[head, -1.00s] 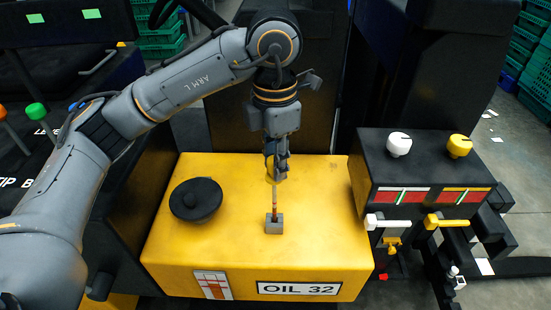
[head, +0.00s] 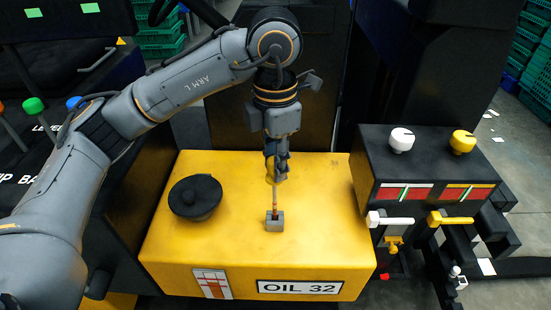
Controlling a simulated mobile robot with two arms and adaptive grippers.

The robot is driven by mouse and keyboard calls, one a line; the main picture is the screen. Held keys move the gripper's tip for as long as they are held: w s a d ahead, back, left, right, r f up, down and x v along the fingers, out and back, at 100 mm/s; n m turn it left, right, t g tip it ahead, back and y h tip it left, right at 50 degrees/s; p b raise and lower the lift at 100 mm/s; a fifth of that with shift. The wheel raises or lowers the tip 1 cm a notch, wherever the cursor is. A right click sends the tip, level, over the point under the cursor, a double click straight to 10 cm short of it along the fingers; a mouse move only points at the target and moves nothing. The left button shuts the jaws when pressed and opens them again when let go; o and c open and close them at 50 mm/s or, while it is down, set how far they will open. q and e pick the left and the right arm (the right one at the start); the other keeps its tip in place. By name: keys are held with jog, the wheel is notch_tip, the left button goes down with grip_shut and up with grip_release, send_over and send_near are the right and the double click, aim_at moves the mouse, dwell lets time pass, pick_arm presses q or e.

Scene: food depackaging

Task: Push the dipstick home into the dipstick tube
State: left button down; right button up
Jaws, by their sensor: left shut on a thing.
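The dipstick (head: 275,200) is a thin upright rod with an orange-brown lower part. Its lower end meets the dipstick tube (head: 274,224), a small grey square block on the yellow oil tank (head: 320,210). I cannot tell how deep the rod sits in the tube. My left gripper (head: 276,176) points down above the tube and is shut on the dipstick's upper end, with a gap of bare rod between fingers and tube. The fingers hide the top of the dipstick. My right gripper is not in view.
A black round cap (head: 195,197) sits on the tank left of the tube. A black control box (head: 430,165) with a white knob, a yellow knob and levers stands to the right. Green crates (head: 160,40) are stacked behind. The tank top around the tube is mostly clear.

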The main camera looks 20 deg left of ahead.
aim_at(275, 195)
pick_arm(q)
jog(key=shift+f+b, duration=0.35)
jog(key=shift+f, duration=0.2)
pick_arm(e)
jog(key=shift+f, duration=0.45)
pick_arm(q)
jog(key=shift+f+b, duration=0.95)
jog(key=shift+f, duration=0.15)
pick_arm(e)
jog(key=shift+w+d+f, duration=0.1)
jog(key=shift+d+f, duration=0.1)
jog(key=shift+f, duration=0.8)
pick_arm(q)
jog(key=shift+f+b, duration=0.45)
jog(key=shift+f, duration=0.1)
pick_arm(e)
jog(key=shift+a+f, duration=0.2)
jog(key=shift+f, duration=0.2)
pick_arm(q)
jog(key=shift+f, duration=0.15)
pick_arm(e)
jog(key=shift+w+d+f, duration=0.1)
pick_arm(q)
jog(key=shift+f+b, duration=0.2)
jog(key=shift+b, duration=0.1)
jog(key=shift+f, duration=0.2)
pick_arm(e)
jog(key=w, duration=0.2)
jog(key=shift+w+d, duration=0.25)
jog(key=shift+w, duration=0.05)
